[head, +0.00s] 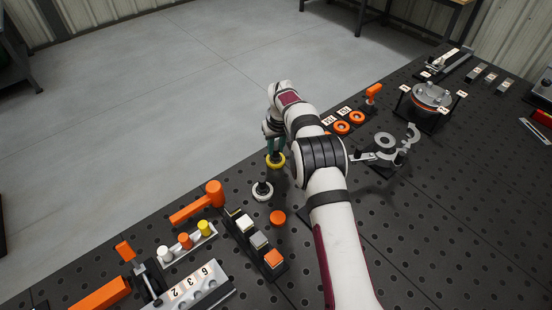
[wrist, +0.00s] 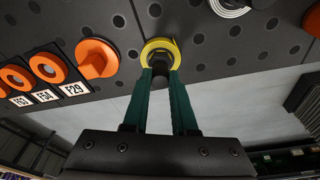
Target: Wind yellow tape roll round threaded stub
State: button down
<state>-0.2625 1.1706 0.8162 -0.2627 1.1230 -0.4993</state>
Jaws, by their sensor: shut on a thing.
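The yellow tape roll (head: 276,161) is a small ring near the bench's left edge in the head view. It also shows in the wrist view (wrist: 174,45), at the tips of the green fingers. My gripper (wrist: 160,72) is shut on the tape roll. In the wrist view the white ring (wrist: 230,6) is cut off at the top. The roll is apart from the stub.
Orange rings (head: 341,128) lie with labels behind my gripper. An orange disc (head: 278,217), a row of coloured blocks (head: 258,240) and an orange mallet (head: 213,193) are nearer the front. The bench edge lies close on the left.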

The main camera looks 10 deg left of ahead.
aim_at(276, 149)
jog(key=shift+r, duration=2.95)
jog(key=shift+s+r, duration=0.15)
jog(key=shift+r, duration=0.1)
jog(key=s+d+r+m, duration=0.1)
jog(key=s+d+r, duration=0.1)
jog(key=s, duration=0.6)
jog(key=s+d+r+m, duration=0.1)
jog(key=s+d+r, duration=0.2)
jog(key=s, duration=0.6)
jog(key=shift+d+r+h, duration=0.15)
jog(key=shift+d+h, duration=0.15)
jog(key=shift+d, duration=0.75)
jog(key=shift+m, duration=0.3)
jog(key=shift+s+d+f, duration=0.1)
jog(key=shift+f, duration=2.1)
